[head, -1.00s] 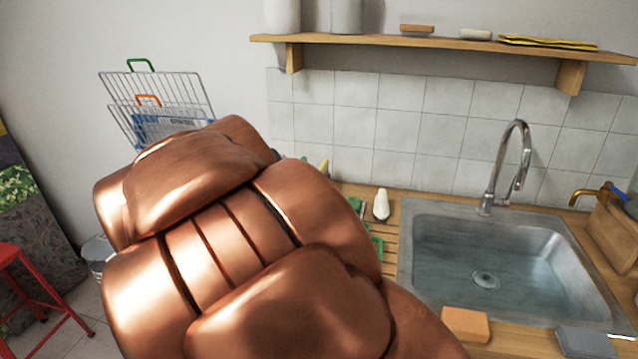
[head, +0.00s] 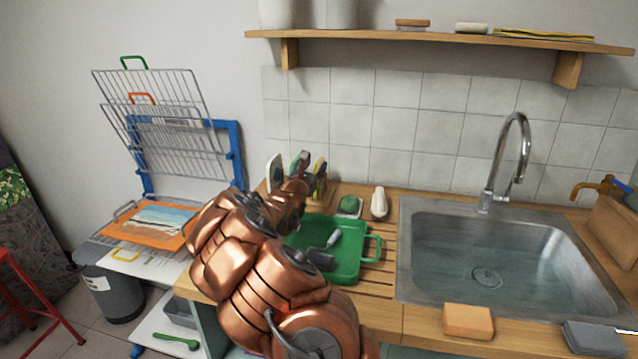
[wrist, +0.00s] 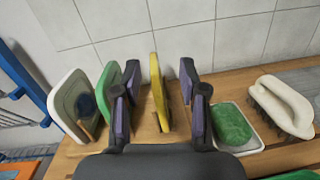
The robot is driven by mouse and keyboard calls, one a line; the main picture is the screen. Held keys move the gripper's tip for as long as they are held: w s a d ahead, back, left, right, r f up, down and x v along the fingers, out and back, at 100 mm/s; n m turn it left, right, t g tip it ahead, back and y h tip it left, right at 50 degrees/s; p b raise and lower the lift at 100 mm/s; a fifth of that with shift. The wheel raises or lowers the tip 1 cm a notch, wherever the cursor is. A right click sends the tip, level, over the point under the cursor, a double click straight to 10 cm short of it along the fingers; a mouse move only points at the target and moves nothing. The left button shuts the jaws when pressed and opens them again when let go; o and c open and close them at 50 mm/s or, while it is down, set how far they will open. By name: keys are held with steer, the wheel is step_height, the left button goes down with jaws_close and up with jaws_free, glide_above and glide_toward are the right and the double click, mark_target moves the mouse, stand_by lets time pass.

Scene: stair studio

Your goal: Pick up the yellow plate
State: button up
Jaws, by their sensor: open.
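The yellow plate (wrist: 158,95) stands upright, seen edge-on in the wrist view, in a wooden rack on the counter. My gripper (wrist: 158,72) is open, with one purple-padded finger on each side of the plate and a visible gap to both. In the head view the yellow plate (head: 321,172) shows as a thin strip beside my gripper (head: 302,172), partly hidden by it. A green plate (wrist: 106,82) stands just left of my left finger, partly behind it. A white plate (wrist: 68,100) stands further left.
A green sponge in a dish (wrist: 232,125) and a white brush (wrist: 285,103) lie right of the rack. A green tray (head: 352,255) holds tools in front. The sink (head: 490,270) is at right, a wire drying rack (head: 170,110) at left, the tiled wall behind.

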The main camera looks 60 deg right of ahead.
mark_target(318, 170)
steer(key=w+d+f, duration=0.1)
steer(key=d+f+n, duration=0.1)
steer(key=f, duration=0.1)
steer(key=w+d+f+n+t+y, duration=0.1)
steer(key=f, duration=0.1)
steer(key=shift+w, duration=0.35)
steer(key=shift+s+p+x, duration=0.15)
steer(key=shift+p+x, duration=0.35)
steer(key=shift+x, duration=0.25)
steer(key=shift+s+p+x, duration=0.15)
steer(key=shift+p+x, duration=0.35)
steer(key=shift+x, duration=1.1)
steer(key=shift+w+d+p, duration=0.15)
steer(key=shift+d+p, duration=0.15)
steer(key=shift+d, duration=0.25)
jaws_close()
